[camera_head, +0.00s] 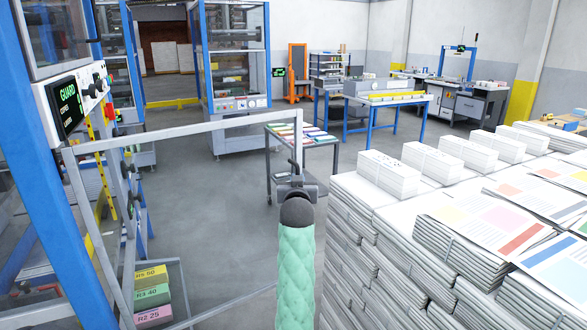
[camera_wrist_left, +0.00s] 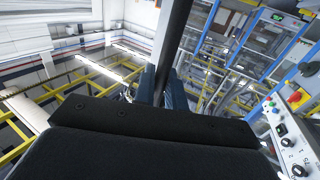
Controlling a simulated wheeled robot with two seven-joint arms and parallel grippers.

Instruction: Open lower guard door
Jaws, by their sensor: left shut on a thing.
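The lower guard door (camera_head: 180,130) is a grey-framed clear panel on the blue machine at the left. It stands swung out from the machine, with its top bar reaching to the middle of the head view. My left gripper (camera_head: 297,180) is at the door's free edge, at the end of my green-sleeved arm. It is shut on the dark door handle (camera_head: 294,165). In the left wrist view, a dark upright bar (camera_wrist_left: 173,45) runs between the fingers of the gripper (camera_wrist_left: 162,88). The lower part of the door's free edge is hidden behind my arm. My right gripper is out of view.
A control panel (camera_head: 75,105) with a GUARD screen is above the door. Coloured labelled blocks (camera_head: 152,295) lie low at the left. Tall newspaper stacks (camera_head: 370,235) stand close to the right of my arm. A small cart (camera_head: 300,137) stands beyond the door.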

